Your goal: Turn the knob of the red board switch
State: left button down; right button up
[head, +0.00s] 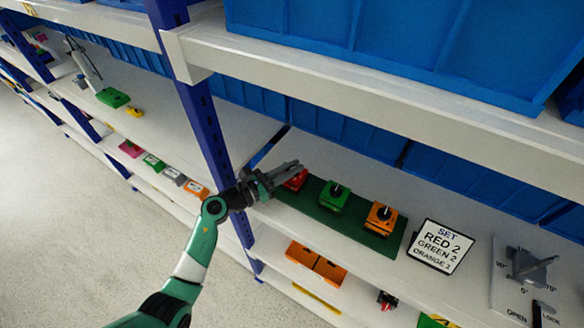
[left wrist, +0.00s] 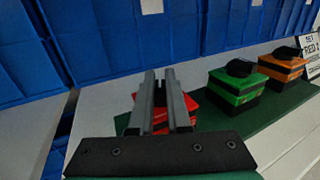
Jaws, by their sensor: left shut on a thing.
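The red board switch (head: 296,180) sits at the left end of a dark green board (head: 331,217) on the shelf. My left gripper (head: 293,169) reaches over it from the left and is shut on its knob, which the fingers hide. In the left wrist view the two fingers (left wrist: 159,100) lie close together over the red switch (left wrist: 194,105). A green switch (head: 334,195) and an orange switch (head: 381,217) stand to its right, each with a black knob. A sign (head: 440,245) reads SET, RED 2, GREEN 2, ORANGE 2, its last digit hard to read. My right gripper is not in view.
A blue upright (head: 204,118) stands just left of the gripper. An upper shelf edge (head: 380,95) with blue bins (head: 400,40) overhangs the board. A grey lever panel (head: 527,276) is at the right.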

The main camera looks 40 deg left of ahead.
pick_arm(q)
jog(key=shift+f+b, duration=0.15)
jog(key=shift+b, duration=0.25)
jog(key=m+h+b, duration=0.1)
jog(key=b, duration=0.1)
jog(key=m+g+h+b, duration=0.1)
jog(key=h, duration=0.1)
jog(key=shift+a+f+h+b, duration=0.15)
jog(key=shift+h+b, duration=0.15)
jog(key=shift+b, duration=0.05)
jog(key=shift+m+h, duration=0.3)
jog(key=shift+m, duration=0.1)
jog(key=shift+r, duration=0.3)
jog(key=c, duration=0.9)
grip_release()
